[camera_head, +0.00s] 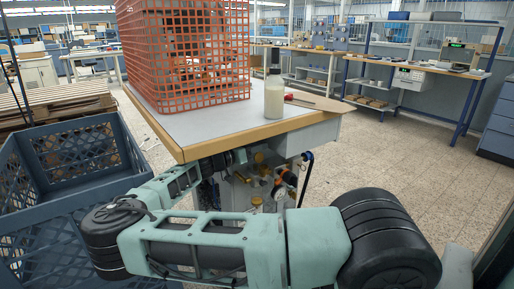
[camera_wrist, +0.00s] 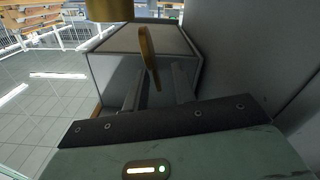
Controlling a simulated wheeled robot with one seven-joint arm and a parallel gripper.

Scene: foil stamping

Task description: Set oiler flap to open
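A flat brass-coloured piece (camera_wrist: 149,58), which looks like the oiler flap, stands roughly upright in the wrist view. My gripper (camera_wrist: 158,74) has its two fingers apart, pointing at it. The piece's lower end lies in the picture between the fingertips, nearer the left one; I cannot tell whether they touch. In the head view my arm folds back under the table edge towards a machine (camera_head: 248,192) with several brass fittings. My fingers are not clear there, and I cannot tell which fitting is the flap.
A blue crate (camera_head: 70,150) stands left. A grey box-like surface (camera_wrist: 120,40) and a brass cylinder (camera_wrist: 95,9) lie close in the wrist view.

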